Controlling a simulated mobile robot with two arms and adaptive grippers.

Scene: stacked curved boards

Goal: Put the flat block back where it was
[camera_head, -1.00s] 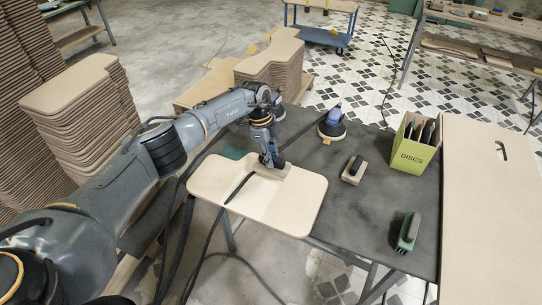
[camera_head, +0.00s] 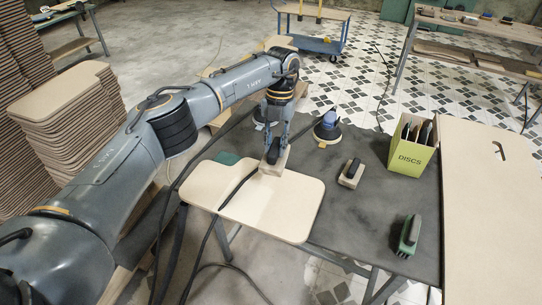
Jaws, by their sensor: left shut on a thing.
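My left gripper (camera_head: 275,142) is shut on the flat block (camera_head: 279,165), a pale slab with a black grip on top. It holds the block over the far edge of the pale curved board (camera_head: 266,210). The block looks tilted. I cannot tell whether it touches the board. A similar pale block with a black grip (camera_head: 351,174) lies on the dark tabletop (camera_head: 365,215), to the right of the board. My right gripper is not in view.
A black hose (camera_head: 236,188) crosses the board. A large pale board (camera_head: 488,215) lies at right. Tabletop around the second block is clear.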

